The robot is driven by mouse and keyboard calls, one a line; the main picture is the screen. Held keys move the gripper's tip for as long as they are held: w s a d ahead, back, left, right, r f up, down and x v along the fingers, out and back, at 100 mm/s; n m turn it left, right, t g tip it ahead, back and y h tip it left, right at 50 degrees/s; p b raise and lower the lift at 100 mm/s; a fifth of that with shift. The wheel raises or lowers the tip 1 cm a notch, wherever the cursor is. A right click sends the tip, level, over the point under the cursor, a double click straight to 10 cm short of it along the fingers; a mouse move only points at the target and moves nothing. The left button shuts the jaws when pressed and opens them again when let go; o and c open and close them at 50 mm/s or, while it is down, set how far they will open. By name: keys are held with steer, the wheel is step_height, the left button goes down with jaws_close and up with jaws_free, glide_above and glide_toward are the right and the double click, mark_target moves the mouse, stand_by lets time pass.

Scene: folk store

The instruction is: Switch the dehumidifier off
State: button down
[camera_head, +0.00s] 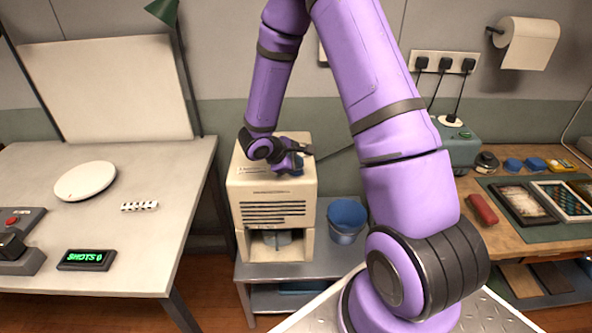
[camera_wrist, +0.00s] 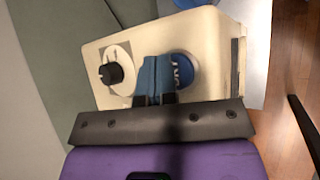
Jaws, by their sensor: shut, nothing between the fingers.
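The dehumidifier is a cream box (camera_head: 272,208) with a slotted front and an open bay below, standing on a low grey bench. In the wrist view its top (camera_wrist: 120,46) shows a black knob (camera_wrist: 110,73) on a white dial at the left and a round blue button (camera_wrist: 184,69) with white lettering, seemingly "DRY", at the right. My gripper (camera_wrist: 156,62) is shut and empty, its blue fingers between the knob and the button, partly overlapping the button's left edge. In the head view my gripper (camera_head: 294,163) is over the box's top. Contact cannot be told.
A blue bucket (camera_head: 346,218) stands right of the dehumidifier. A white table (camera_head: 130,225) with a "SHOTS 0" display (camera_head: 86,260) is at left. A wooden bench (camera_head: 510,230) with frames and a green-grey device (camera_head: 458,145) is at right. The wall is close behind.

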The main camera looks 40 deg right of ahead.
steer(key=shift+r, duration=0.1)
steer(key=shift+r, duration=2.95)
